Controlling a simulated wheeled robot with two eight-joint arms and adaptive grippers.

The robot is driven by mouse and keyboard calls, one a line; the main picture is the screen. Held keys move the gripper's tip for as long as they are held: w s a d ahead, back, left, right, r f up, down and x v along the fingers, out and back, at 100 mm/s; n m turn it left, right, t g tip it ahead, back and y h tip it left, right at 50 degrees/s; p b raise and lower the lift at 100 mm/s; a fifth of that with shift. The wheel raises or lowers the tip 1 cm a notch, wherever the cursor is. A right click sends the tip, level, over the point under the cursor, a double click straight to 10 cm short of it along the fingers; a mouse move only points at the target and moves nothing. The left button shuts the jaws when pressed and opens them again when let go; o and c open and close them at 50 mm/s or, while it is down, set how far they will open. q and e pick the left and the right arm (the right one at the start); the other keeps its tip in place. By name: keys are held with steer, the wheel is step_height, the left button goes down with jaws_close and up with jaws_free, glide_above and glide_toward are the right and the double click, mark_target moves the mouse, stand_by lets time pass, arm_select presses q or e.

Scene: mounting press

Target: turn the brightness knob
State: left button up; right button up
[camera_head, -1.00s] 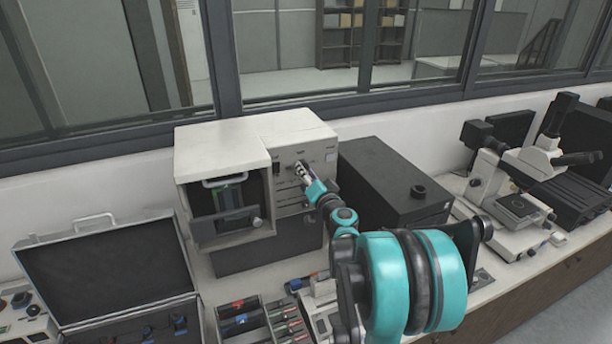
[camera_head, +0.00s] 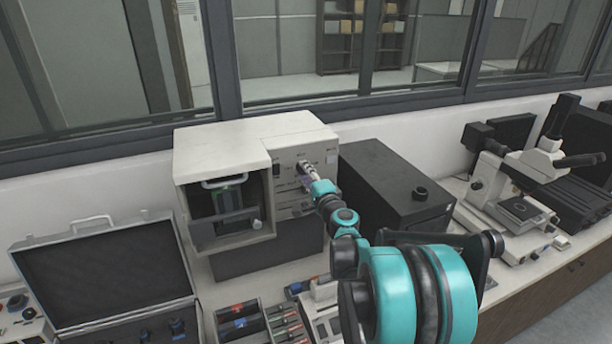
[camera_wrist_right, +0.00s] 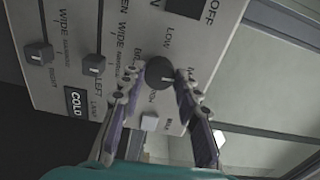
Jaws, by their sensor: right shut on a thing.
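The press (camera_head: 225,150) is a pale box with a control panel (camera_head: 320,155) on its right front. In the right wrist view the round dark brightness knob (camera_wrist_right: 160,72) sits on the panel, with "LOW" printed beside it and other lettering partly hidden by the fingers. My right gripper (camera_wrist_right: 163,88) has one finger on each side of the knob and is shut on it. In the head view the right gripper (camera_head: 304,168) reaches the upper panel and hides the knob. My left gripper is in neither view.
Slider switches (camera_wrist_right: 93,66) sit beside the knob on the panel. A black box (camera_head: 385,180) stands close to the right of the press, and a microscope (camera_head: 515,185) farther right. An open case (camera_head: 105,265) lies at the left.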

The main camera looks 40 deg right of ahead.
steer(key=shift+m, duration=0.3)
steer(key=o, duration=1.2)
steer(key=shift+c, duration=0.2)
steer(key=shift+s, duration=0.1)
steer(key=v, duration=1.2)
